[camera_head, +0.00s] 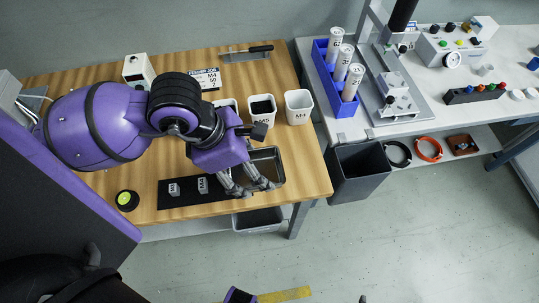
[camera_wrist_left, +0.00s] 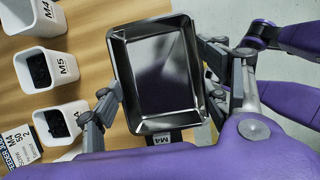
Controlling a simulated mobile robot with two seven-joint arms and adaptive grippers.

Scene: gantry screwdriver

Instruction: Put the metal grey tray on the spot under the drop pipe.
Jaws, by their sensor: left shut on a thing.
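The metal grey tray (camera_head: 278,165) is at the front right of the wooden table, beside the black mat. In the left wrist view the tray (camera_wrist_left: 160,126) looks empty and fills the space between the two fingers. My left gripper (camera_head: 250,187) is shut on it, with fingers at opposite sides; the gripper also shows in the left wrist view (camera_wrist_left: 158,101). The arm hides part of the tray in the head view. I cannot tell whether it is lifted. No drop pipe or marked spot can be made out for certain.
White bins (camera_head: 299,107) stand behind the tray. The black mat (camera_head: 228,202) carries small labelled blocks (camera_head: 203,185). A green-topped round object (camera_head: 127,200) is at front left. A dark waste bin (camera_head: 362,175) stands right of the table, below the blue tube rack (camera_head: 326,78).

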